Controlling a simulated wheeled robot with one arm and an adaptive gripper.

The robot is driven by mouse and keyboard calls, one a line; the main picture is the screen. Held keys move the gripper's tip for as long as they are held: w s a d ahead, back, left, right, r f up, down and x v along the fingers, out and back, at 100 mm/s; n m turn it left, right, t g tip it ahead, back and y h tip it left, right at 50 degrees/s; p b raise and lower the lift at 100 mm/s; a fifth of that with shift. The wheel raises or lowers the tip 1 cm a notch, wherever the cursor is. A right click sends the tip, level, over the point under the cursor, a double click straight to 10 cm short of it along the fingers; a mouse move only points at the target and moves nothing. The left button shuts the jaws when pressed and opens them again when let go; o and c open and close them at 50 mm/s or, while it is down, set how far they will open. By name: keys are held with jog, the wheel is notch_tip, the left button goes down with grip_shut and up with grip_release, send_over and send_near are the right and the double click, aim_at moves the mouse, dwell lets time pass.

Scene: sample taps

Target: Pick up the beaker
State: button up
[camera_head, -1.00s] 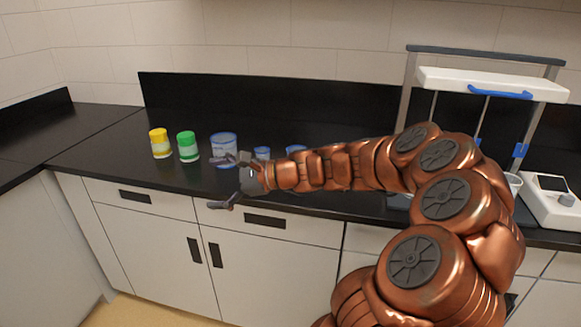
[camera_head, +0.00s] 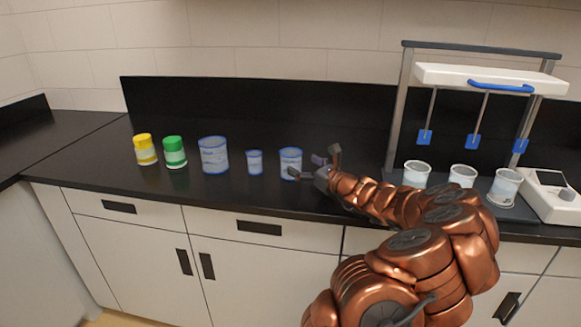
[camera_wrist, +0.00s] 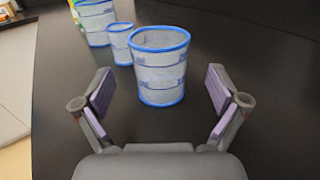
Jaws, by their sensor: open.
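A clear beaker with blue rims (camera_head: 290,160) stands upright on the black counter, just left of my gripper (camera_head: 314,163). In the wrist view the same beaker (camera_wrist: 161,68) stands just ahead of my open, empty fingers (camera_wrist: 159,85), near the middle of the gap. A narrower blue-rimmed beaker (camera_head: 254,162) and a wider one (camera_head: 213,155) stand further left in a row. They also show in the wrist view, the narrow one (camera_wrist: 121,45) and the wide one (camera_wrist: 96,22), beyond the nearest beaker to the left. Which beaker is meant cannot be told.
A stirrer stand (camera_head: 490,76) with blue paddles holds several white-rimmed beakers (camera_head: 462,176) below, beside a white instrument (camera_head: 553,197). The counter behind the row is clear.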

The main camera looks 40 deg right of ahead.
jog(key=shift+w+r+p, duration=0.15)
jog(key=shift+w+p, duration=0.05)
jog(key=shift+w, duration=1.1)
jog(key=shift+w+r+p, duration=0.1)
jog(key=shift+w+p, duration=0.1)
jog(key=shift+w, duration=1.05)
jog(key=c, duration=1.1)
